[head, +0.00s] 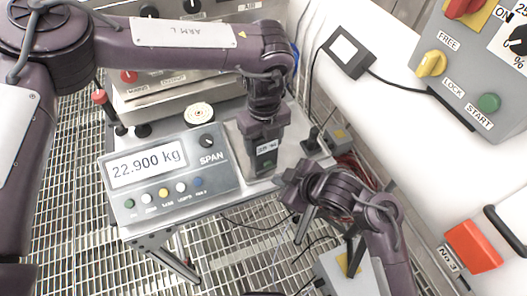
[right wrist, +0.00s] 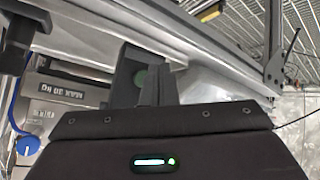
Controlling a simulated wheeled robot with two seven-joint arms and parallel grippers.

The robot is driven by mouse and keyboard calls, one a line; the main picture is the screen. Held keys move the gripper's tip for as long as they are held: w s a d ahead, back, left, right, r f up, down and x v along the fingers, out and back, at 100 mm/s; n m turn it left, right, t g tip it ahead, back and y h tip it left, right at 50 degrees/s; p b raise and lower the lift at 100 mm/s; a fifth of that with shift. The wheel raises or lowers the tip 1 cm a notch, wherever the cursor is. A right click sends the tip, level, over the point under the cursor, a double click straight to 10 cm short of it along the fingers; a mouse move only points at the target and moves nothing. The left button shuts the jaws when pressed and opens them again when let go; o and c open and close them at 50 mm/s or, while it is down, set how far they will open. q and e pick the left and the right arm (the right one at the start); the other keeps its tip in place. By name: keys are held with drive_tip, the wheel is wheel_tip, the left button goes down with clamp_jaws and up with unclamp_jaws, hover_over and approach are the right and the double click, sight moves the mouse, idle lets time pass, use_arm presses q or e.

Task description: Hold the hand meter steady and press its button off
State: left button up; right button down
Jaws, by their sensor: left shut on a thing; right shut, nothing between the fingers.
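The hand meter (head: 266,160) is a dark block with a small pale display and a greenish button below it. My left gripper (head: 262,132) comes down from above and is shut on the hand meter, holding it upright over the right end of the bench. My right gripper (head: 287,178) is shut and empty, just right of and below the meter. I cannot tell whether the fingertips touch the button.
A grey scale indicator (head: 170,176) reading 22.900 kg stands left of the meter, with coloured buttons and a SPAN knob. A grey control box (head: 470,70) with yellow and green controls is on the right wall. Cables hang behind my right gripper. The floor is open grating.

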sight(264, 169)
drive_tip(key=shift+w+a, duration=0.3)
drive_tip(key=shift+w, duration=0.2)
drive_tip(key=shift+w+a, duration=0.25)
drive_tip(key=shift+w, duration=0.25)
drive_tip(key=shift+w, duration=0.15)
idle(1.3)
drive_tip(key=shift+w+a, duration=0.2)
drive_tip(key=shift+w, duration=0.05)
drive_tip(key=shift+s+d, duration=0.1)
drive_tip(key=shift+s, duration=0.05)
drive_tip(key=shift+s+d, duration=0.1)
drive_tip(key=shift+s, duration=0.2)
drive_tip(key=s+d, duration=0.2)
drive_tip(key=s, duration=0.3)
drive_tip(key=shift+s+d, duration=0.2)
drive_tip(key=shift+d, duration=0.2)
idle(0.7)
use_arm(q)
drive_tip(key=o, duration=1.2)
